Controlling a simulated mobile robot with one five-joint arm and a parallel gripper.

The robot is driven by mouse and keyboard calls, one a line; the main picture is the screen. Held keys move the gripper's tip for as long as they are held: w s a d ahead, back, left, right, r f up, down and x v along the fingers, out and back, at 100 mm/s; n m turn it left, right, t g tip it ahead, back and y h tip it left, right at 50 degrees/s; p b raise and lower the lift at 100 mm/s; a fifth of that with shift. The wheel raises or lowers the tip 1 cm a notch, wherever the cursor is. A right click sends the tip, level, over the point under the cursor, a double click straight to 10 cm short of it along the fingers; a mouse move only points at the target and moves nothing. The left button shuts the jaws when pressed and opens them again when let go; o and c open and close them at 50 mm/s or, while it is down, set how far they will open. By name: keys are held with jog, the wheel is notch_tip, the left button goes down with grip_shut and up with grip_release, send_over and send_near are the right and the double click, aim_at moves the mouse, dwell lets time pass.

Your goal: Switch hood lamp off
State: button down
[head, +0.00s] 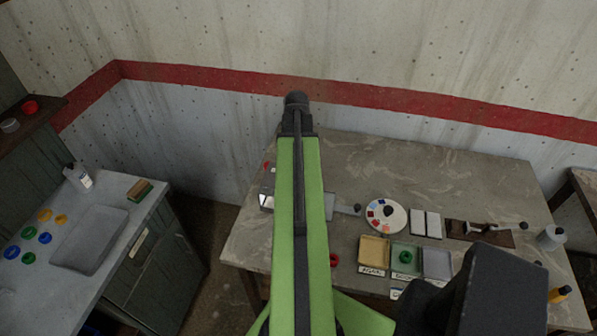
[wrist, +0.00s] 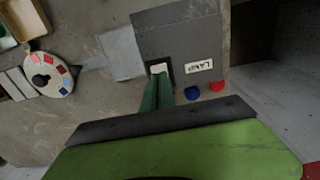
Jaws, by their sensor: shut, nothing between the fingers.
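In the wrist view a grey panel (wrist: 190,35) carries a white label (wrist: 199,67) that reads "LAMP". Left of the label, a small white switch (wrist: 159,68) sits in a dark recess. My gripper (wrist: 157,80) is shut and empty, its green fingertips right at the switch's lower edge in the picture; I cannot tell whether they touch it. In the head view the hood (head: 268,187) shows only in part beside my green arm, which hides the rest and my gripper. A bright patch shows on its side; whether the lamp is lit is unclear.
The grey table (head: 345,160) also holds a round palette (head: 385,216), white blocks (head: 425,223) and several trays (head: 373,250). A blue knob (wrist: 192,93) and a red knob (wrist: 217,86) lie near the panel. A sink counter (head: 130,215) stands at left.

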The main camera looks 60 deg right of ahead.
jog(key=shift+f+b, duration=1.2)
jog(key=shift+f, duration=0.05)
dwell(0.4)
notch_tip(320, 180, up, 7)
jog(key=p, duration=0.7)
jog(key=shift+r, duration=0.1)
dwell(0.3)
